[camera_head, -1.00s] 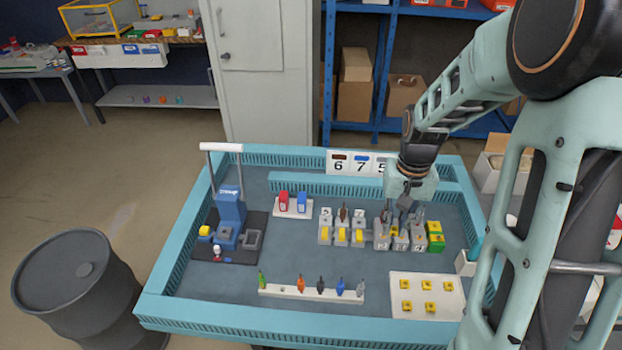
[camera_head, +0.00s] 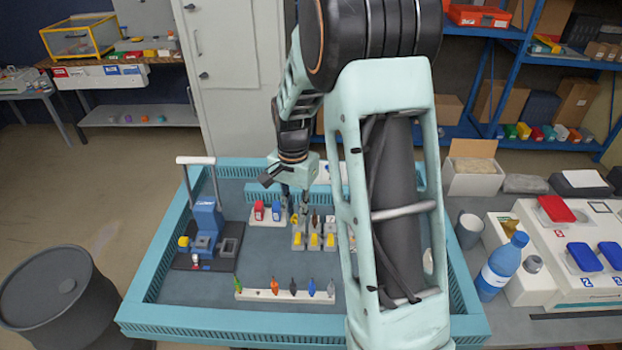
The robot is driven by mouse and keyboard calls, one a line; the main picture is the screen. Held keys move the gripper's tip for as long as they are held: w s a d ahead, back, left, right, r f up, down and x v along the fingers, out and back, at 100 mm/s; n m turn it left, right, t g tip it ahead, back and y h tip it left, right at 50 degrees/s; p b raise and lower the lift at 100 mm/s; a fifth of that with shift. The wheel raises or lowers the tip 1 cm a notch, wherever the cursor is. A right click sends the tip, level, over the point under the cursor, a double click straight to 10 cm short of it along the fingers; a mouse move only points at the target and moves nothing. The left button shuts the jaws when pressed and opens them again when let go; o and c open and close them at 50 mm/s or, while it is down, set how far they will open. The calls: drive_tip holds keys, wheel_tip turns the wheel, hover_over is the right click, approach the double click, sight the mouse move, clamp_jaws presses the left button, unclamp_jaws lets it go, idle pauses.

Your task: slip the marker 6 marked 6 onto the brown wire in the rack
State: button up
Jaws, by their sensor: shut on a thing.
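My gripper (camera_head: 295,208) points down just above the left end of a row of grey blocks (camera_head: 298,244) with yellow fronts. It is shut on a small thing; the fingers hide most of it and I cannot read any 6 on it. A dark brown wire tip (camera_head: 315,219) stands upright at the middle block, just right of the fingers. I cannot tell whether the held thing touches any wire.
A red and a blue piece (camera_head: 276,211) stand on a white base left of the fingers. A blue press (camera_head: 206,220) stands farther left. A white strip (camera_head: 262,295) with several coloured tips lies in front. My arm hides the tray's right part.

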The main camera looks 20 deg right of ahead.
drive_tip(key=w+d+r+m, duration=0.1)
drive_tip(key=d+m, duration=0.1)
drive_tip(key=m, duration=0.2)
drive_tip(key=w+d+r+m+p, duration=0.1)
drive_tip(key=w+d+m, duration=0.1)
drive_tip(key=m, duration=0.3)
drive_tip(key=w+d+r+m+p, duration=0.1)
drive_tip(key=d+m, duration=0.2)
drive_tip(key=m, duration=0.1)
drive_tip(key=shift+w+r, duration=0.3)
drive_tip(key=shift+w, duration=0.05)
drive_tip(key=shift+a+f+b, duration=0.1)
drive_tip(key=shift+f+b, duration=1.5)
drive_tip(key=shift+f, duration=0.95)
drive_tip(key=shift+f+b, duration=1.1)
drive_tip(key=shift+f, duration=0.6)
drive_tip(key=o, duration=1.2)
drive_tip(key=shift+c, duration=0.2)
drive_tip(key=shift+r, duration=0.1)
wheel_tip(320, 180, up, 8)
drive_tip(key=p, duration=0.5)
drive_tip(key=shift+f, duration=0.25)
